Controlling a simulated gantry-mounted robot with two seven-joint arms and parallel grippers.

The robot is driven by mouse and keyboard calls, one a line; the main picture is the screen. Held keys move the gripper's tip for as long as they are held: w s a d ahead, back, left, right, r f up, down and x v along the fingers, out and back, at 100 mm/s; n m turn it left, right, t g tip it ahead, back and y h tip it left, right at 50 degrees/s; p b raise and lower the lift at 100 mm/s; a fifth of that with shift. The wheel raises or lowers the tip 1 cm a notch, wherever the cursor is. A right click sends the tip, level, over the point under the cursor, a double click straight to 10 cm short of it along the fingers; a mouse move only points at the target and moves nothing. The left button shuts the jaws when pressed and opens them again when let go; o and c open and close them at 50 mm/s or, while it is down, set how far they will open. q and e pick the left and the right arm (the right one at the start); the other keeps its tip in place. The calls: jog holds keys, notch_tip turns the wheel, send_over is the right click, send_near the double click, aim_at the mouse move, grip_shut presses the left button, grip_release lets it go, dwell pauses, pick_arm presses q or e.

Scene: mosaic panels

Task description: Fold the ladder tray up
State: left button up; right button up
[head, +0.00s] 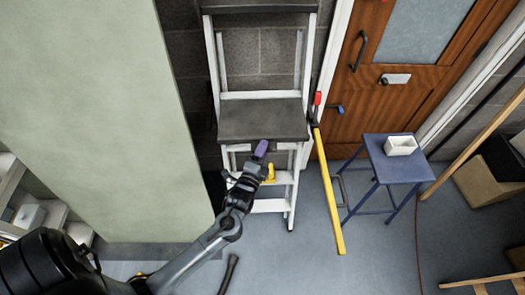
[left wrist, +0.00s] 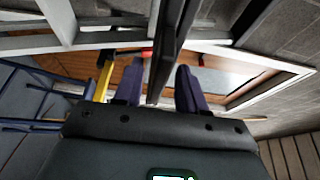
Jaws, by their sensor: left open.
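The white-framed stepladder (head: 216,75) stands against the grey block wall. A dark grey flat tray (head: 262,115) sticks out level from its middle, and another dark surface (head: 260,5) is cut off at the top of the head view. My left gripper (head: 262,148), with purple fingers, is at the tray's front edge. In the left wrist view, its fingers (left wrist: 160,86) are open, one on each side of a dark slab (left wrist: 168,45) seen edge-on, which looks like the tray. I cannot tell whether they touch it. My right gripper is not in view.
A yellow bar with a red end (head: 328,190) leans right of the ladder. A blue stool (head: 398,170) holds a white box (head: 400,145) before a wooden door (head: 400,85). A pale green panel (head: 100,100) stands close on the left. Grey floor is open in front.

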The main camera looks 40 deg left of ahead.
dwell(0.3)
pick_arm(q)
grip_shut()
jog(key=shift+w, duration=0.1)
